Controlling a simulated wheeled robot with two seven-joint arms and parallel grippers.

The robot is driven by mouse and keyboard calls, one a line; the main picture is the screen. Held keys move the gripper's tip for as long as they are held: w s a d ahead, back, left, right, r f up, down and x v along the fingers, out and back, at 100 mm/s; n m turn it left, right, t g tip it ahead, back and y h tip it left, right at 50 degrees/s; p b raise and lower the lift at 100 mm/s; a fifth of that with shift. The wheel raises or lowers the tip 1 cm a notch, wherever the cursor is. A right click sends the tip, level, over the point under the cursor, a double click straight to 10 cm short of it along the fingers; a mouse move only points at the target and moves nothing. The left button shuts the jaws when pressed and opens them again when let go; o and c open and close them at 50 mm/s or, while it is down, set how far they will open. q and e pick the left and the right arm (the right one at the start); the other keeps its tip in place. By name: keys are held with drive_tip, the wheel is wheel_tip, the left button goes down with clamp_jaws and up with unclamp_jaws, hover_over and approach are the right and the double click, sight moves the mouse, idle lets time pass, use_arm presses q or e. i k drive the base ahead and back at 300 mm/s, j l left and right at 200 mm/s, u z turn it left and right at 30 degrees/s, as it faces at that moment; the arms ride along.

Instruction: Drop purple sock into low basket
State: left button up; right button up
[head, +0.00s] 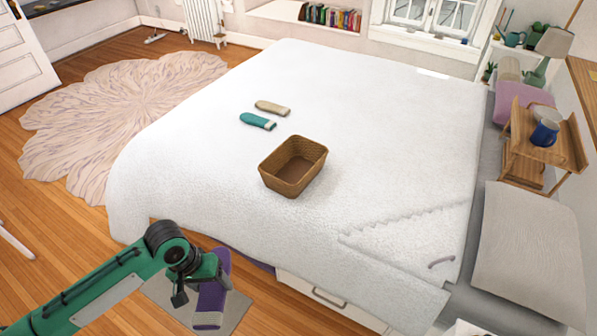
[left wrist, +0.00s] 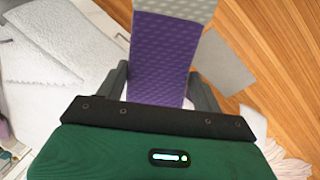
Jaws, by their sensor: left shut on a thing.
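The purple sock (head: 212,302) with a pale grey end hangs in my left gripper (head: 204,287), low at the front, in front of the bed's near side. In the left wrist view the sock (left wrist: 160,62) lies between the two dark fingers of my left gripper (left wrist: 160,90), which is shut on it. The low basket (head: 289,186) is brown and woven, stands upright on the white bed and looks empty. It is up and to the right of the gripper in the head view. My right gripper is in neither view.
A teal sock (head: 257,121) and a beige sock (head: 272,108) lie on the bed (head: 390,130) behind the basket. A grey mat (head: 165,290) is on the wood floor below the gripper. A drawer (head: 330,300) is under the bed edge. A wooden tray table (head: 540,150) stands at the right.

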sight(293, 174)
drive_tip(key=i+j+z, duration=0.1)
drive_tip(key=z, duration=0.3)
drive_tip(key=i+j+z, duration=0.15)
drive_tip(key=z, duration=0.25)
drive_tip(key=i+j+z, duration=0.1)
drive_tip(key=j, duration=0.25)
drive_tip(key=i+j+z, duration=0.1)
drive_tip(key=i+j, duration=0.15)
drive_tip(key=j, duration=0.15)
drive_tip(key=i+j+z, duration=0.1)
drive_tip(key=j, duration=0.25)
drive_tip(key=i+j+z, duration=0.1)
drive_tip(key=j, duration=0.3)
drive_tip(key=i+j, duration=0.25)
drive_tip(key=j, duration=0.2)
drive_tip(key=i+j+z, duration=0.15)
drive_tip(key=j, duration=0.25)
